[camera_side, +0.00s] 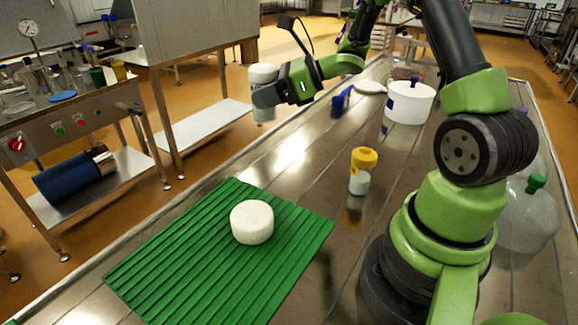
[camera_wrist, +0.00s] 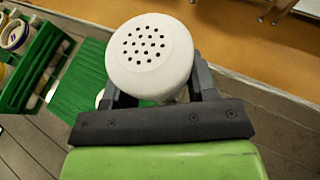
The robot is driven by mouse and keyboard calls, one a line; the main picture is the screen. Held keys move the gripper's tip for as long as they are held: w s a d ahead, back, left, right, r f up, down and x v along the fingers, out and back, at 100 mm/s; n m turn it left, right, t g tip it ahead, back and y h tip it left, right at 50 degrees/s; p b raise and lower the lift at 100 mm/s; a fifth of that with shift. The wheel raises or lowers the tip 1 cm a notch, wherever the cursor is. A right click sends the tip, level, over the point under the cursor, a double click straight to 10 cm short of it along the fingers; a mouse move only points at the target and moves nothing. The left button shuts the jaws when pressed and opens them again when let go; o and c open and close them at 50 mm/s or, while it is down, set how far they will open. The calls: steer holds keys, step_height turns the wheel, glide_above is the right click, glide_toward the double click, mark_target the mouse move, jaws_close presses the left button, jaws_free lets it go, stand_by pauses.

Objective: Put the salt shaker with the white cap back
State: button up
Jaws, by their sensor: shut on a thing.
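The salt shaker with the white cap (camera_side: 263,72) is held upright in the air, above and beyond the green mat's far end in the side view. My gripper (camera_side: 266,95) is shut around its body. In the wrist view, the shaker's pierced white cap (camera_wrist: 150,55) faces the camera between my dark gripper fingers (camera_wrist: 165,94); its body is mostly hidden. A second shaker with a yellow cap (camera_side: 363,160) stands upright on the steel table.
A white round cheese (camera_side: 252,222) sits on the ribbed green mat (camera_side: 170,270). A white pot (camera_side: 409,103), a blue brush (camera_side: 342,101) and a clear green-stoppered bottle (camera_side: 527,215) stand or lie on the table. A green rack (camera_wrist: 38,60) shows at the wrist view's left.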

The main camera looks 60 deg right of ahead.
steer(key=d+f+m+h, duration=0.1)
steer(key=d+f, duration=0.5)
steer(key=d, duration=0.3)
steer(key=shift+t+h, duration=0.3)
steer(key=shift+t, duration=0.1)
steer(key=shift+s+f, duration=0.15)
steer(key=shift+f, duration=2.5)
steer(key=shift+s+f, duration=0.1)
steer(key=shift+f, duration=2.55)
steer(key=shift+f, duration=0.1)
steer(key=o, duration=1)
